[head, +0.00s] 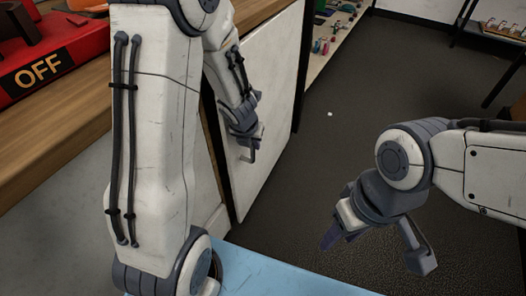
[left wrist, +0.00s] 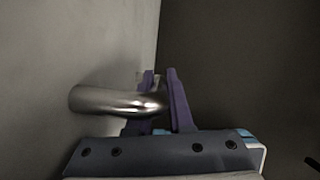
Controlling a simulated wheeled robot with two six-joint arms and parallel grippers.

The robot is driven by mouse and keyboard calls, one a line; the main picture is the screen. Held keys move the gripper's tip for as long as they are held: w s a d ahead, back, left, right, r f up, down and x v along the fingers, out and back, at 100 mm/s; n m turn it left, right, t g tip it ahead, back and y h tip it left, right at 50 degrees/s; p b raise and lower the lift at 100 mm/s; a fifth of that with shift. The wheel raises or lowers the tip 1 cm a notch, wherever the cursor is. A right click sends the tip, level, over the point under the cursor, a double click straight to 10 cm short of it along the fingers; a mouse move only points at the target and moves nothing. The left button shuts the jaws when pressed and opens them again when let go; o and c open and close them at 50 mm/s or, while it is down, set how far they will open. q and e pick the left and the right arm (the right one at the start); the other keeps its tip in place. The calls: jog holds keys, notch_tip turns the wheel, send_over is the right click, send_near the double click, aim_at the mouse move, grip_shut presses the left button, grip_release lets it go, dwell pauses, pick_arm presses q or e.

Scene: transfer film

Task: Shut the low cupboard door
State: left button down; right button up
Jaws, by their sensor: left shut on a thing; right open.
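The low cupboard door (head: 274,95) is a pale, flat panel standing out from under the wooden counter, open over the dark floor. Its face fills the left of the left wrist view (left wrist: 60,60). A shiny metal bar handle (left wrist: 100,100) sticks out from it. My left gripper (head: 247,148) is at the door's face, shut on the handle, with its purple fingers (left wrist: 162,102) around the bar. My right gripper (head: 374,248) is open and empty above the floor, right of the door and apart from it. The cupboard's inside is mostly hidden behind my left arm.
A wooden counter (head: 60,140) runs along the left, with a red box marked OFF (head: 50,62) on it. Shelves with small coloured items (head: 325,40) stand beyond the door. A dark table (head: 490,38) is at the far right. The dark floor (head: 330,150) right of the door is mostly clear.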

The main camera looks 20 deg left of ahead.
aim_at(244, 157)
pick_arm(q)
jog(key=a, duration=0.3)
jog(key=shift+w+a+m+b, duration=0.15)
jog(key=shift+m+b, duration=0.15)
jog(key=shift+b, duration=0.05)
jog(key=shift+a+r, duration=0.1)
jog(key=shift+a, duration=0.2)
jog(key=c, duration=0.8)
grip_release()
jog(key=shift+a, duration=0.15)
jog(key=p+v, duration=0.7)
jog(key=v, duration=0.3)
jog(key=shift+s+r+p, duration=0.15)
jog(key=shift+s+p, duration=0.2)
jog(key=shift+p, duration=0.05)
